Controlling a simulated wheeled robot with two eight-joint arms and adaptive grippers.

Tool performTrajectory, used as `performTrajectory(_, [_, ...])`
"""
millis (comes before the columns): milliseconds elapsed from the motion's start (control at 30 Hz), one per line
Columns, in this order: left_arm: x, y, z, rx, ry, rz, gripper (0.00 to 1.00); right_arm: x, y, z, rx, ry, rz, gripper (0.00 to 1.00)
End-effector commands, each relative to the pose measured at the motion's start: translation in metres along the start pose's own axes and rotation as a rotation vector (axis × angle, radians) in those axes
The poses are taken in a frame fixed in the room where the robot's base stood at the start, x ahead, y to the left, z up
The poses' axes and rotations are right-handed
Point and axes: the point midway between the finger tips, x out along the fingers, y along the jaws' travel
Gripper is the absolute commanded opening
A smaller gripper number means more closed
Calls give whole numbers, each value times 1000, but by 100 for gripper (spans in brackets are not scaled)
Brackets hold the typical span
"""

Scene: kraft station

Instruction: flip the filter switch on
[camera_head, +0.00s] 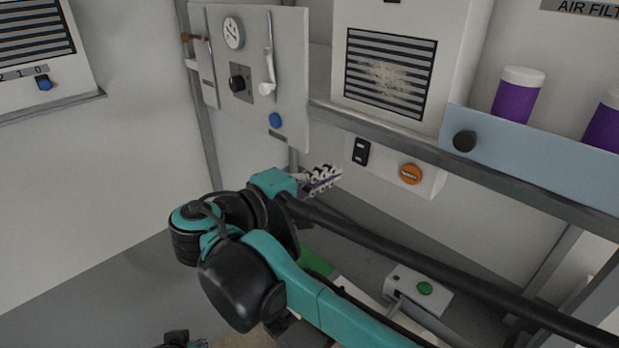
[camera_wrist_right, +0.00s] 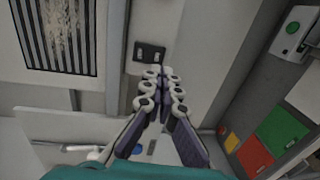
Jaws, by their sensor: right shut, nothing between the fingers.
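The black rocker switch (camera_head: 361,151) is on a white box below the dusty grille, left of an orange button (camera_head: 410,174). It also shows in the wrist view (camera_wrist_right: 150,53), just beyond the fingertips. I cannot tell which way its rocker is set. My right gripper (camera_head: 325,178) is shut and empty, to the left of the switch and a little lower in the head view. In the wrist view its closed fingers (camera_wrist_right: 165,80) point up toward the switch, and a gap or contact cannot be judged. My left gripper is not clearly in view.
A grey rail (camera_head: 400,135) runs above the switch box. A panel with a dial, knob and lever (camera_head: 290,80) hangs to the left. A blue-grey shelf (camera_head: 555,150) holds purple-and-white cylinders. A green-button box (camera_head: 425,289) sits below right.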

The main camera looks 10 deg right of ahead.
Motion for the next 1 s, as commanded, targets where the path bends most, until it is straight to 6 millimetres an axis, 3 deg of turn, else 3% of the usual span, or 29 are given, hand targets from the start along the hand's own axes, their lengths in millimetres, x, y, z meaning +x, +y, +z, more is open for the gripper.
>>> performTrajectory(100, [-4, 0, -3, 0, 0, 0, 0, 26, 2, 1, 1, -4, 0, 0])
performTrajectory(333, [-9, 0, -7, 0, 0, 0, 0, 56, 1, 0, -1, -2, 0, 0])
performTrajectory(1000, [-8, 0, -5, 0, 0, 0, 0, 72, -3, 0, 0, 1, 0, 0])
